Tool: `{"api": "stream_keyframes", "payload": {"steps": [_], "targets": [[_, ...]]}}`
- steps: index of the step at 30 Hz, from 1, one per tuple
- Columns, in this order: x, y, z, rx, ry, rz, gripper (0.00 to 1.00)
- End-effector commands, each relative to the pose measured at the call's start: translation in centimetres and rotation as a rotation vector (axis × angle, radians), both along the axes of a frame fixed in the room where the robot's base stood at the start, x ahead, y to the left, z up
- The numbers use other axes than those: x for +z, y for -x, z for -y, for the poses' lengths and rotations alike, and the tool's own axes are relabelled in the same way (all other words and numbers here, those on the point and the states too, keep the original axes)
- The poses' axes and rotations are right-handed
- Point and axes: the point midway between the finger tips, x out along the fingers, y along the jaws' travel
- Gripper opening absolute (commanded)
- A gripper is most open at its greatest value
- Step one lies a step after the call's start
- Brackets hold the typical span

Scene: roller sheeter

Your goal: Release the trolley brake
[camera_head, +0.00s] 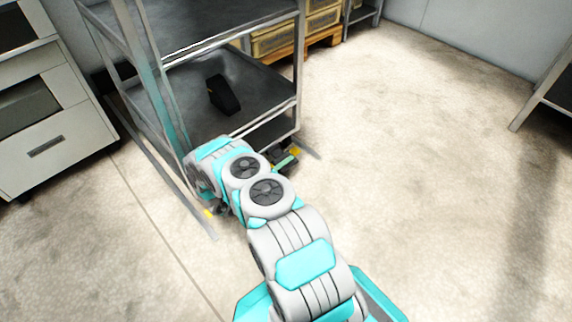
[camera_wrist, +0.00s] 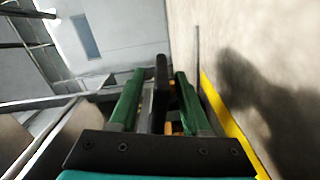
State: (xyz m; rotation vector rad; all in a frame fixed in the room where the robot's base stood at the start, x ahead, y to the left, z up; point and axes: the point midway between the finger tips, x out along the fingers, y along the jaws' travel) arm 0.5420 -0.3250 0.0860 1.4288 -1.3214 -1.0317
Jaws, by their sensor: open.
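The trolley (camera_head: 272,131) is a grey metal rack with dark shelves, standing at upper left in the head view. Near its lower front-right corner are small yellow parts (camera_head: 295,152), beside the green-fingered end of my gripper (camera_head: 284,161). My arm hides much of the trolley's lower front edge. In the wrist view my gripper (camera_wrist: 158,97) is open, with one green finger on each side of a dark upright bar (camera_wrist: 161,75). The bar may be the brake lever; I cannot tell for sure, nor whether the fingers touch it. Small orange parts show behind it.
A black wedge-shaped object (camera_head: 222,94) lies on the trolley's lower shelf. A grey cabinet (camera_head: 50,150) stands at left, and crates on a wooden pallet (camera_head: 318,46) stand behind. A yellow strip (camera_wrist: 228,122) runs beside the right finger. The floor at right is clear.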

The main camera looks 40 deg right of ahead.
Motion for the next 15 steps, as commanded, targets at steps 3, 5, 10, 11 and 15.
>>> {"api": "stream_keyframes", "payload": {"steps": [3,5,10,11,15], "targets": [[0.0,0.0,-0.01,0.0,0.0,0.0,0.42],[0.0,0.0,-0.01,0.0,0.0,0.0,0.35],[0.0,0.0,-0.02,0.0,0.0,0.0,0.16],[0.0,0.0,-0.02,0.0,0.0,0.0,0.13],[0.01,0.01,-0.02,0.0,0.0,0.0,0.0]]}}
